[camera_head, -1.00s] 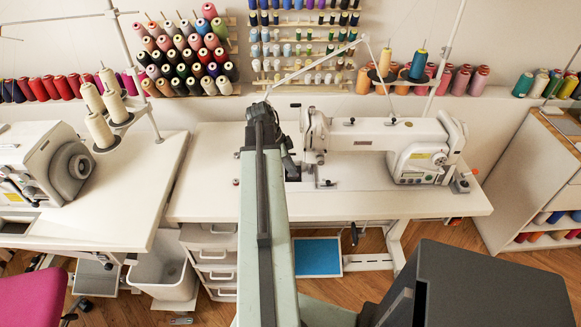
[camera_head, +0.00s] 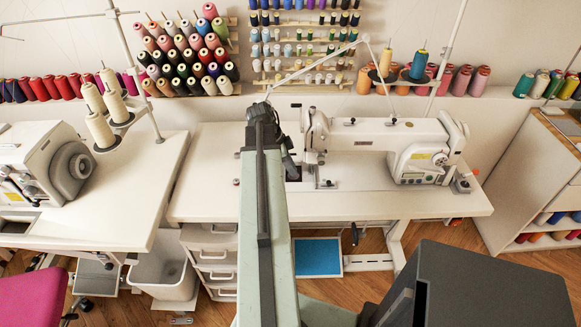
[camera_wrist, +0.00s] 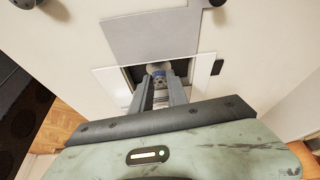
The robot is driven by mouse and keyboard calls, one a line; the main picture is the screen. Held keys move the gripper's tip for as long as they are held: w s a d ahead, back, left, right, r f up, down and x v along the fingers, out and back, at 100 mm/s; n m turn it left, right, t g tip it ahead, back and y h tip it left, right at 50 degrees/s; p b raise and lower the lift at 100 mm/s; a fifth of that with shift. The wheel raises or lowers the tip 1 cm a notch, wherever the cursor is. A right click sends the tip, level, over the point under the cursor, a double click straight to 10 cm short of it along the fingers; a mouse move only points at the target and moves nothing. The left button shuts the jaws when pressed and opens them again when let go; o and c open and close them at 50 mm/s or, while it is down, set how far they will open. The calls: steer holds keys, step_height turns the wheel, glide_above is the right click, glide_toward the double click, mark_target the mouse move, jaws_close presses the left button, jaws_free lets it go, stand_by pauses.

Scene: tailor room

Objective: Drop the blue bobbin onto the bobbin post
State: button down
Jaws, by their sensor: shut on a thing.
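In the wrist view, my gripper (camera_wrist: 158,78) points down at a dark rectangular opening (camera_wrist: 138,73) in the white sewing table. I cannot make out the bobbin post; the fingers and bobbin cover much of the opening. I cannot tell whether the bobbin touches anything below.
The white sewing machine (camera_head: 380,140) stands on the table (camera_head: 430,203) just right of my arm. A second machine (camera_head: 40,165) is on the left table. Thread cones (camera_head: 185,50) line the back wall. The tabletop left of my arm is clear.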

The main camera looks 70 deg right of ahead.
steer(key=shift+f+b, duration=0.5)
steer(key=shift+f, duration=0.05)
steer(key=c, duration=1.2)
jaws_free()
steer(key=shift+r, duration=0.1)
steer(key=p+v, duration=0.7)
steer(key=v, duration=0.1)
steer(key=shift+p, duration=0.3)
